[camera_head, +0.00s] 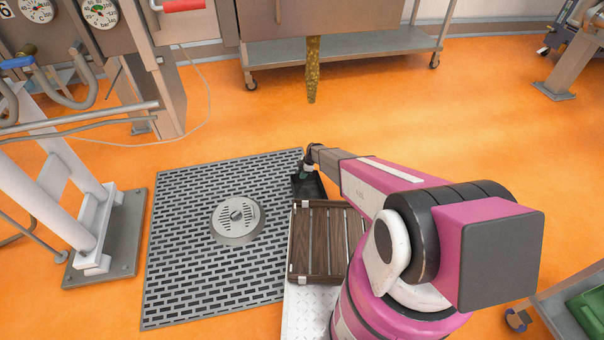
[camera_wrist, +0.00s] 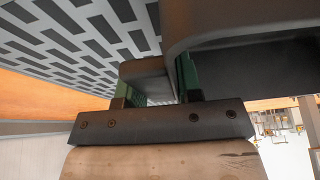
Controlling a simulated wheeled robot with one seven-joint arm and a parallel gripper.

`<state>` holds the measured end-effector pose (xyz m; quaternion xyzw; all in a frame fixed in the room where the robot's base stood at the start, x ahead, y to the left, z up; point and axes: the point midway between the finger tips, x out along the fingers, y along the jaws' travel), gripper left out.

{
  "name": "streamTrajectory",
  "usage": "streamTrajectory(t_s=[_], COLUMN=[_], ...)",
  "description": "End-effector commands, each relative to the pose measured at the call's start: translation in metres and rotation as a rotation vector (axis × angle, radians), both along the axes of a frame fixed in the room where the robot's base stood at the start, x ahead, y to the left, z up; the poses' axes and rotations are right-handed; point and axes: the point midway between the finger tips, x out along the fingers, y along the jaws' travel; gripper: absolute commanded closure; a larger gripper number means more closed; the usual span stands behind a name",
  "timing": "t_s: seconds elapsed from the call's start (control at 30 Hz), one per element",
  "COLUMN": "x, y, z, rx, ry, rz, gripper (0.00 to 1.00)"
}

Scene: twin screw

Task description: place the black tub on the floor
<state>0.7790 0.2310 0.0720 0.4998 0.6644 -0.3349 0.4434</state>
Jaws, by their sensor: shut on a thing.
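The black tub (camera_head: 314,187) shows in the head view by the right edge of the grey grating, just beyond the slatted wooden rack. My gripper (camera_head: 307,168) is at its far side and is shut on it. In the wrist view my gripper (camera_wrist: 153,85) has its green-padded fingers on either side of a grey part of the tub (camera_wrist: 245,22), by its rim. The orange floor (camera_head: 410,120) is bare beyond and to the right of the tub. My arm hides part of the area beside it. I cannot tell how high the tub hangs.
The slotted grating (camera_head: 185,235) has a round drain cover (camera_head: 237,220) on it. The wooden rack (camera_head: 320,240) lies close below the tub in the picture. A wheeled steel table (camera_head: 340,45) stands at the back, with a yellowish-brown strip (camera_head: 312,70) hanging before it.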

Motion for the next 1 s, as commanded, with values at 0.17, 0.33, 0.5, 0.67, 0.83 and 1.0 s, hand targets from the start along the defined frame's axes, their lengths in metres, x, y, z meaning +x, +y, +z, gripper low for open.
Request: streamTrajectory(t_s=[0.17,0.33,0.5,0.67,0.83,1.0], x=[0.0,0.0,0.0,0.001,0.002,0.006], y=[0.0,0.0,0.0,-0.004,-0.014,-0.026], z=[-0.001,-0.001,0.002,0.015,0.04,0.072], rx=[0.0,0.0,0.0,0.0,0.0,0.001], ry=[0.0,0.0,0.0,-0.001,-0.001,-0.002], rz=[0.0,0.0,0.0,0.0,-0.002,-0.001], gripper=[0.42,0.42,0.42,0.42,0.42,0.42])
